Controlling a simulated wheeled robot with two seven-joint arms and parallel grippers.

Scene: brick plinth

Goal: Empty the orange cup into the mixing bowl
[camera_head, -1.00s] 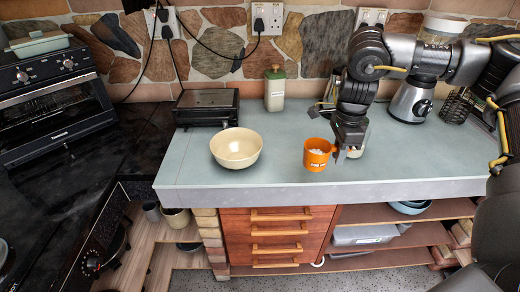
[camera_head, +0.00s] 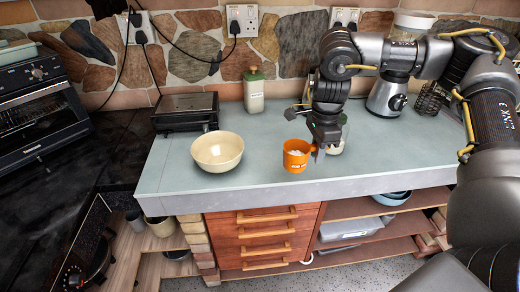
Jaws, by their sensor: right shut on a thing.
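The orange cup (camera_head: 296,158) is upright at the front part of the grey counter, with pale contents showing inside its mouth. My right gripper (camera_head: 317,150) comes down at the cup's right side and is shut on it, by its handle side; the exact grip is partly hidden. I cannot tell whether the cup's base touches the counter. The cream mixing bowl (camera_head: 218,152) stands on the counter to the left of the cup, apart from it, and looks empty. My left gripper is not in view.
A black grill (camera_head: 185,112) and a green-lidded bottle (camera_head: 254,92) stand behind the bowl. A blender base (camera_head: 386,98) is at the back right. The counter (camera_head: 255,178) between bowl and cup is clear.

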